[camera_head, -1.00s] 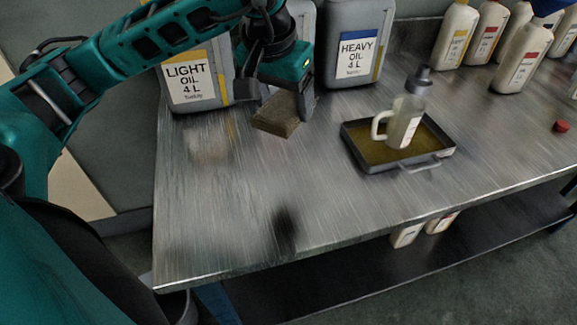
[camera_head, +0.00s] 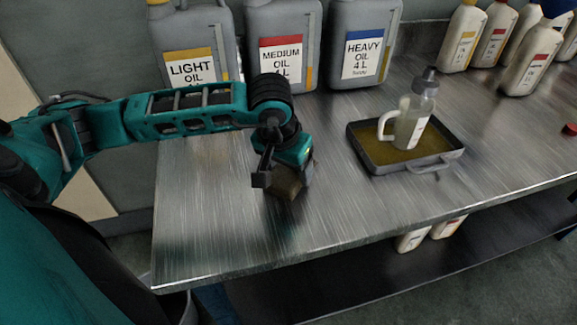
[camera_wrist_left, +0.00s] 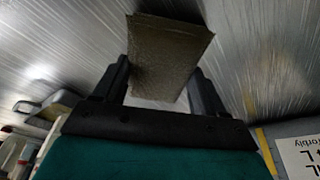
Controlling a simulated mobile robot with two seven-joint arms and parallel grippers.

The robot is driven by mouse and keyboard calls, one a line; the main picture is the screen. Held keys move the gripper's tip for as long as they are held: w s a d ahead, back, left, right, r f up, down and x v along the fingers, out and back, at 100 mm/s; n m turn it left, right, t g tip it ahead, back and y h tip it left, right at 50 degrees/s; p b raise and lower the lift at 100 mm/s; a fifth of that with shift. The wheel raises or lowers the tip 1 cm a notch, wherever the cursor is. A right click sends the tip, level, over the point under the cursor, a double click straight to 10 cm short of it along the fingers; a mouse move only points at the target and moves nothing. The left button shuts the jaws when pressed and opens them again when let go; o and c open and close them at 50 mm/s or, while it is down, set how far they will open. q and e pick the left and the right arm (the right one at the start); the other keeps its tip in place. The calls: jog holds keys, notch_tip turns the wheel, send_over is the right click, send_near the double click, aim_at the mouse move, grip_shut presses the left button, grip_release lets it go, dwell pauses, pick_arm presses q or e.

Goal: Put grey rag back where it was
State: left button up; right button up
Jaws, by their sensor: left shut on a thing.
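The rag (camera_head: 286,184) is a brownish-grey, folded block in the head view, at the tip of my left gripper (camera_head: 283,180). In the left wrist view the rag (camera_wrist_left: 168,55) sits between the two dark fingers of the left gripper (camera_wrist_left: 163,85), which is shut on it. The gripper points down over the left half of the metal table (camera_head: 215,225). Whether the rag touches the tabletop is hard to tell. The right gripper does not show.
Light oil (camera_head: 190,45), medium oil (camera_head: 282,40) and heavy oil (camera_head: 362,45) cans stand along the back. A tray (camera_head: 385,165) holding oil and a clear jug (camera_head: 408,122) lies right of the gripper. Several bottles (camera_head: 462,38) stand back right. The front left tabletop is clear.

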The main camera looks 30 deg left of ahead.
aim_at(281, 181)
pick_arm(q)
jog(key=shift+r, duration=0.1)
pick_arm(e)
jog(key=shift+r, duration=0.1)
pick_arm(q)
jog(key=o, duration=0.5)
jog(key=shift+f, duration=0.2)
jog(key=o, duration=0.4)
jog(key=shift+o, duration=0.2)
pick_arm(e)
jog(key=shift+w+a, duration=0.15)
pick_arm(q)
jog(key=shift+r, duration=0.1)
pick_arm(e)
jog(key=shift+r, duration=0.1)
pick_arm(q)
jog(key=shift+r, duration=0.15)
jog(key=p+v, duration=0.1)
jog(key=v, duration=1.1)
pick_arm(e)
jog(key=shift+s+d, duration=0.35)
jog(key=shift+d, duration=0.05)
